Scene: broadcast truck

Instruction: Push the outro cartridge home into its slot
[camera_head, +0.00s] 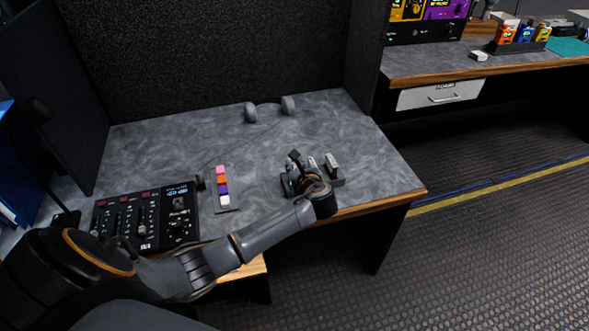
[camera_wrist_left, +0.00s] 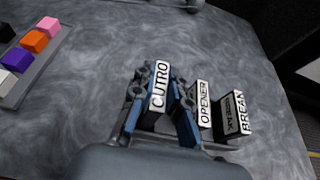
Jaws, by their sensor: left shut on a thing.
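The outro cartridge (camera_wrist_left: 159,86) has a white label with black letters and stands between the blue fingers of my left gripper (camera_wrist_left: 158,96) in the left wrist view. The gripper is shut on it. In the head view my left gripper (camera_head: 301,172) is over the left end of a small dark rack (camera_head: 338,182) and hides most of the cartridge. The opener cartridge (camera_wrist_left: 204,103) and the break cartridge (camera_wrist_left: 233,113) stand to its right. The fingers hide the outro's lower part, so its depth in the slot cannot be told. My right gripper is not in view.
A strip of coloured blocks (camera_head: 222,186) and a dark mixer panel (camera_head: 146,217) lie to the left on the grey desk (camera_head: 150,150). Headphones (camera_head: 270,108) lie at the back. The desk's wooden front edge (camera_head: 375,204) is close to the rack. Bare desk lies behind the rack.

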